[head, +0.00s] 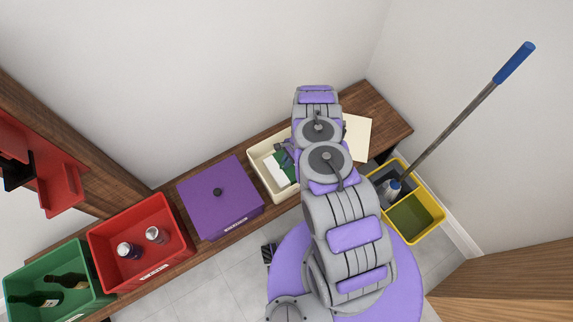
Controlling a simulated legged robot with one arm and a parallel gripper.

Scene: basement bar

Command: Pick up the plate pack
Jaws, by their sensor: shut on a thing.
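A cream bin (268,185) stands on the wooden bench, right of the purple box. A white and green item, apparently the plate pack (273,171), lies in it, partly covered by my arm. My gripper (287,155) reaches down into the bin from the right and is shut on the pack. My arm hides most of the fingers and the right part of the bin, so the exact grip and whether the pack is lifted cannot be told.
A cream lid (357,138) lies on the bench (385,115) to the right. A lidded purple box (222,205), a red bin (150,235) with cans and a green bin (60,285) with bottles stand left. A yellow mop bucket (425,222) with a mop (460,115) stands right.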

